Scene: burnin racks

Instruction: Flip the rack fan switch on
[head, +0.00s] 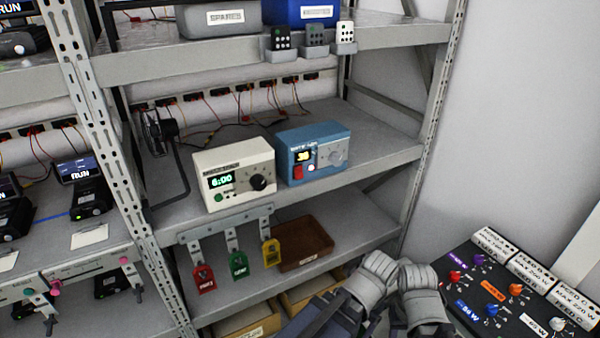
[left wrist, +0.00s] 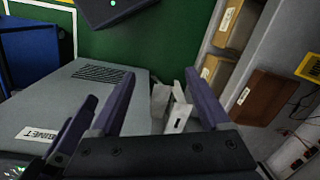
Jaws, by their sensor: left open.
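A black rack fan (head: 160,130) stands at the left end of the middle shelf, with a dark cable running down beside it. I cannot make out a switch labelled for the fan. A blue box (head: 313,152) on the same shelf has a lit display, a red button or switch (head: 297,172) and a dial; its label is too small to read surely. My left gripper (left wrist: 160,105) shows in the left wrist view, its two purple-grey fingers apart with nothing held between them. A pale bracket-like thing (left wrist: 178,115) appears beyond the fingers.
A cream timer box (head: 233,172) reads 6:00 beside the blue box. A brown tray (head: 322,238) sits below. A knob panel (head: 500,285) stands at lower right. Metal uprights flank the shelf.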

